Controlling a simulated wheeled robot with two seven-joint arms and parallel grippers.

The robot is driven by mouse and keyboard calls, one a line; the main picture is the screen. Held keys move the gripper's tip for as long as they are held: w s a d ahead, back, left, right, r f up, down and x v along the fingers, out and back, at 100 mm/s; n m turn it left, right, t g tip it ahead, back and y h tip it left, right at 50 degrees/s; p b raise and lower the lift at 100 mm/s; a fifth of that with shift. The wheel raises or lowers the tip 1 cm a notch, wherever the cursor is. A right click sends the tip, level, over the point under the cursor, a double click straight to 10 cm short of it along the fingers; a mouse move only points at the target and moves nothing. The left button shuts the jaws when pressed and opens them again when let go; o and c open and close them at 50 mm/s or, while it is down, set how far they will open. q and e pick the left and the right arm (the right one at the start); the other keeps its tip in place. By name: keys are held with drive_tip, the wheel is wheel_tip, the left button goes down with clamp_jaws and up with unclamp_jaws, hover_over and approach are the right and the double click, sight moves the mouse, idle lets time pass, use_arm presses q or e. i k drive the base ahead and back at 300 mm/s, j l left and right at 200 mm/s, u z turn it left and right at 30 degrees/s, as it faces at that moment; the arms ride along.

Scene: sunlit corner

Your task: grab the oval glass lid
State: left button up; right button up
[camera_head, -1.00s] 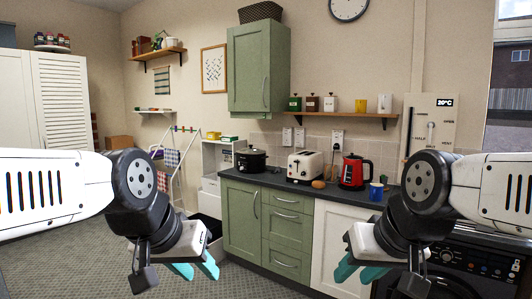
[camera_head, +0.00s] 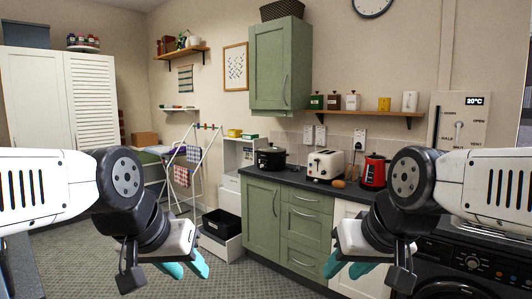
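A black slow cooker (camera_head: 271,158) stands at the left end of the dark counter, and its top looks like a lid, too small here to tell if it is oval glass. My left gripper (camera_head: 188,270) is in the lower left with teal fingers parted, well in front of and below the counter. My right gripper (camera_head: 345,268) is in the lower middle right, its teal fingers apart and empty. Both grippers are far from the cooker and touch nothing.
The carpet (camera_head: 120,262) ahead is clear.

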sight(270, 148)
drive_tip(key=i, duration=2.25)
drive_tip(key=i+j+z, duration=0.1)
drive_tip(key=i, duration=1)
drive_tip(key=i+j, duration=0.1)
drive_tip(key=i, duration=1)
